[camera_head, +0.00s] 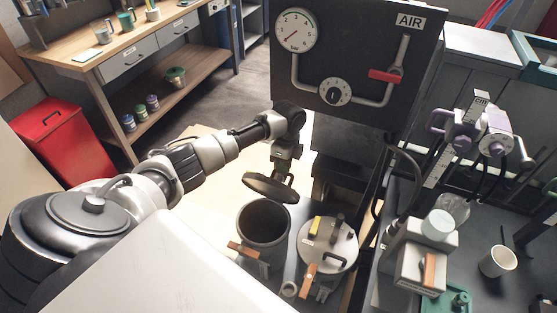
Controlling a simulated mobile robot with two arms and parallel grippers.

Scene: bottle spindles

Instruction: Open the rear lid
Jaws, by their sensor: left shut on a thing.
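A dark round lid (270,188) is tilted above a dark cylindrical pot (262,236), apart from its rim, so the pot's mouth is open and its dark inside shows. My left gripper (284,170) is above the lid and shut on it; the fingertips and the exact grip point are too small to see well. A second pot beside it has a pale metal lid (343,247) on it, with a yellow part and dark fittings. An orange handle (243,249) is on the front of the open pot. My right gripper is not in view.
A black panel with a gauge (295,30) and red valve handle (385,76) stands behind the pots. On the right, a grey bench carries a white cup (498,261) and lab equipment. A wooden workbench (128,53) and red bin (62,139) are left.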

